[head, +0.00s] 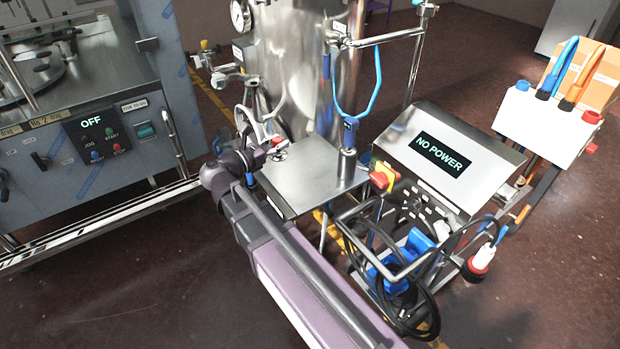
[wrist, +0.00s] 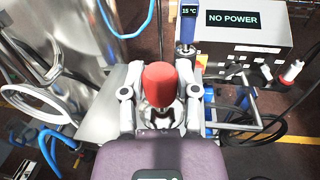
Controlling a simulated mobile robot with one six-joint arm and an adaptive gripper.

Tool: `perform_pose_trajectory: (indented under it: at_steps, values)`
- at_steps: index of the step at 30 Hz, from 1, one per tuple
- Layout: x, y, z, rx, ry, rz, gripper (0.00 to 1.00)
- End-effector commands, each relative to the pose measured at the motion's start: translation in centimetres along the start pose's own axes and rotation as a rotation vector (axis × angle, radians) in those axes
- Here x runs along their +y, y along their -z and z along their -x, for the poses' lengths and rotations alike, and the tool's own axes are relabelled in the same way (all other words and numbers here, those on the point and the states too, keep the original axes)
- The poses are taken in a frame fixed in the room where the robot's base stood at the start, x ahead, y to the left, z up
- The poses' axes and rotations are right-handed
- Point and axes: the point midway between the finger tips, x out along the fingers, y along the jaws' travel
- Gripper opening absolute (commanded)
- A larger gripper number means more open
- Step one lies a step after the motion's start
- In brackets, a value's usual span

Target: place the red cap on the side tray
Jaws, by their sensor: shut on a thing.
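The red cap (wrist: 160,84) is between the fingers of my gripper (wrist: 161,100) in the wrist view, and the fingers are shut on it. In the head view my gripper (head: 276,150) is at the left edge of the side tray, with a small red part of the cap (head: 278,141) showing. The side tray (head: 312,180) is a bare, flat steel plate in front of the steel tank. Part of the tray (wrist: 98,122) shows left of my gripper in the wrist view. I cannot tell the height of the cap over the tray.
The tank (head: 300,65) rises behind. A "NO POWER" control box (head: 438,152) and cables (head: 350,250) are to the right. A grey machine (head: 90,130) is at left. The tray's middle is clear.

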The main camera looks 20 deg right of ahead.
Motion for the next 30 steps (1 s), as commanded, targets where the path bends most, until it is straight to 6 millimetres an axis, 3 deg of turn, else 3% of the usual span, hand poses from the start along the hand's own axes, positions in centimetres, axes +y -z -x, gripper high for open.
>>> perform_pose_trajectory:
  at_steps: [1,15,22,30]
  values:
    - [-0.2,1.7,-0.2,-0.001,0.000,0.000,0.00]
    - [-1.4,9.3,-1.7,-0.001,0.000,0.000,0.00]
    - [-1.8,11.4,-2.1,-0.001,-0.002,0.000,0.00]
    - [-1.9,11.8,-2.2,-0.001,-0.002,0.000,0.00]
